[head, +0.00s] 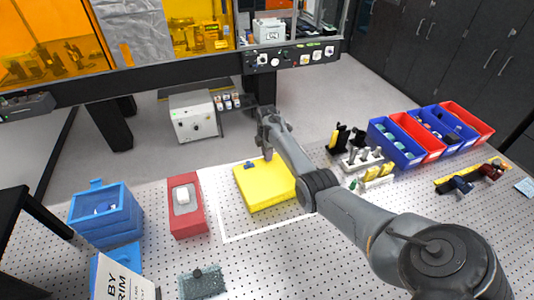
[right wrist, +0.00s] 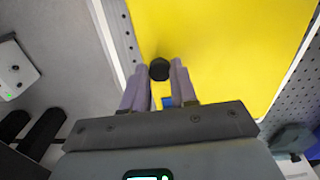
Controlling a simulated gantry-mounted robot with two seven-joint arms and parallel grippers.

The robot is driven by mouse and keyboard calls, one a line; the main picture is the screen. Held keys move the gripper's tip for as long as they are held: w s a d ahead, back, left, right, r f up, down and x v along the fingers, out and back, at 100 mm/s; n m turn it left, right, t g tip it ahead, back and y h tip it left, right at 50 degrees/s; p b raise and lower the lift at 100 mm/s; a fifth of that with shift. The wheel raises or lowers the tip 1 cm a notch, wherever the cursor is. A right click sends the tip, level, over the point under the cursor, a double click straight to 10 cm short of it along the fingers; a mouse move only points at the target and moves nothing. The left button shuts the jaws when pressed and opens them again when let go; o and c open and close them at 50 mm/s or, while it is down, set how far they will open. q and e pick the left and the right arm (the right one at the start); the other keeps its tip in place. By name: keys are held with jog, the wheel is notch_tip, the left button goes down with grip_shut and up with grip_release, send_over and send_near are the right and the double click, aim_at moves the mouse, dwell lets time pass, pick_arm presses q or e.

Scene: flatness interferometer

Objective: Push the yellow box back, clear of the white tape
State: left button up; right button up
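The yellow box (head: 264,190) lies flat on the perforated table, inside a white tape outline (head: 218,220). In the head view bare table shows between the box and the tape at left and front. In the right wrist view the box (right wrist: 235,45) fills the upper middle, with white tape (right wrist: 100,25) along the left and close beside its right edge. My right gripper (head: 267,156) is over the box's far edge, pointing down. Its fingers (right wrist: 160,72) are apart, with a black knob (right wrist: 160,69) between the tips; contact is unclear. A small blue part (right wrist: 168,102) shows behind it. My left gripper is not visible.
A red tray (head: 187,222) and blue box (head: 104,224) stand left of the tape. A dark block (head: 202,284) lies in front. Right of the box are a white tool holder (head: 360,160) and blue and red bins (head: 397,150). My right arm crosses the table's right side.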

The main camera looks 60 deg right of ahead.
grip_shut()
dwell(1.0)
